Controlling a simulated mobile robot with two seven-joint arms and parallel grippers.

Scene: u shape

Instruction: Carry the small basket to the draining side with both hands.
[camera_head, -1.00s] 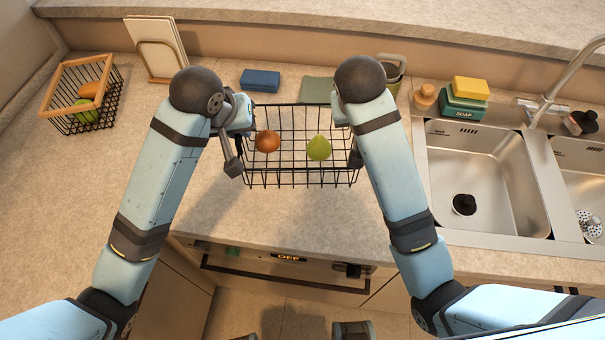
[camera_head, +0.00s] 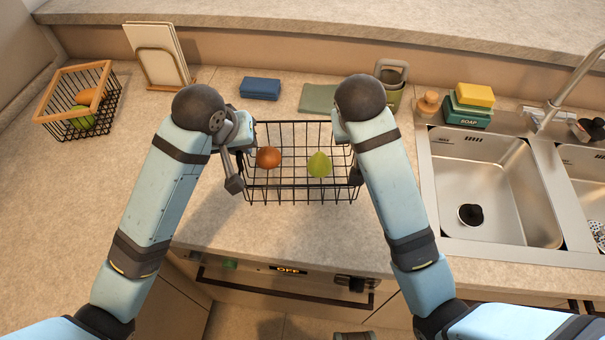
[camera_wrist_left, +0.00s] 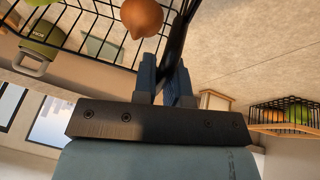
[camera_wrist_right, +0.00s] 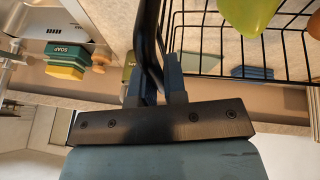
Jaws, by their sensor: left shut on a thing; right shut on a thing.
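The small black wire basket (camera_head: 290,198) is between my two arms over the counter. It holds an orange-brown round fruit (camera_head: 268,158) and a green pear (camera_head: 319,165). My left gripper (camera_wrist_left: 168,75) is shut on a dark handle at the basket's left end. My right gripper (camera_wrist_right: 157,80) is shut on a dark handle at its right end. In the head view my arms hide most of both grips. I cannot tell whether the basket's base touches the counter. The draining side is not clearly identifiable.
A sink (camera_head: 480,185) lies to the right, with soap boxes (camera_head: 468,105) behind it. A blue sponge (camera_head: 260,88), a green cloth (camera_head: 318,98) and a green container (camera_head: 391,85) are behind the basket. A wood-rimmed basket (camera_head: 80,105) and boards (camera_head: 160,55) are left.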

